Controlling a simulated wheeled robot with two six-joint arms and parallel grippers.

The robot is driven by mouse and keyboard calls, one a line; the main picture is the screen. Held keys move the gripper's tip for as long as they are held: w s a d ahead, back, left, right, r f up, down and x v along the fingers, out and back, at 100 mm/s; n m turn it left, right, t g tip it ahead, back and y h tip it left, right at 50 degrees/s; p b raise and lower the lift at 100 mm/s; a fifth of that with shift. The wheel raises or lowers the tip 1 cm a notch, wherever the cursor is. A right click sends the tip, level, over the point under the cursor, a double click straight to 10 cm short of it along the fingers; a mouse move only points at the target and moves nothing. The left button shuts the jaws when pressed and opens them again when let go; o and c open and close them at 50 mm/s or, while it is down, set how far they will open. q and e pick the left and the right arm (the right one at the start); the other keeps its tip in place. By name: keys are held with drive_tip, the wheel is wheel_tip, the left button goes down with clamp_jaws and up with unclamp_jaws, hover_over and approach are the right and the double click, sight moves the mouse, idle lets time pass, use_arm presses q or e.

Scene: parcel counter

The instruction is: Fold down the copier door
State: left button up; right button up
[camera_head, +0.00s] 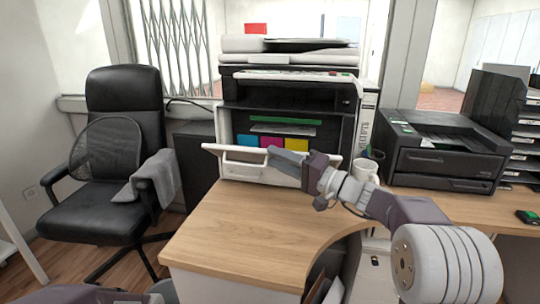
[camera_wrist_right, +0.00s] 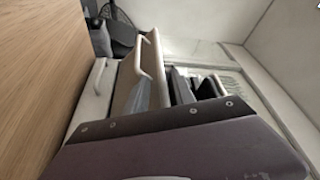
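The copier (camera_head: 290,88) stands at the back of the counter, its front open on a dark bay with coloured cartridges. Its white copier door (camera_head: 232,168) with a bar handle leans outward, partly down, below the bay. The door also shows in the right wrist view, with its handle (camera_wrist_right: 144,52). My right gripper (camera_head: 286,160) is at the right part of the door, its dark fingers overlapping the door's top edge in the head view. Whether they touch the door or are shut cannot be told. Only a piece of my left arm shows at the bottom edge; its gripper is out of view.
A white mug (camera_head: 364,170) stands close to my right forearm. A black printer (camera_head: 440,150) and a paper rack (camera_head: 500,115) are to the right. The wooden counter (camera_head: 255,225) in front of the door is clear. An office chair (camera_head: 120,150) stands at the left.

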drive_tip(key=shift+s+d+f+b, duration=0.2)
drive_tip(key=shift+d+f+b, duration=0.15)
drive_tip(key=shift+b, duration=0.2)
drive_tip(key=b+v, duration=0.5)
drive_tip(key=v, duration=0.4)
drive_tip(key=shift+w+d+f, duration=0.15)
drive_tip(key=shift+d+f, duration=0.15)
drive_tip(key=shift+b, duration=0.45)
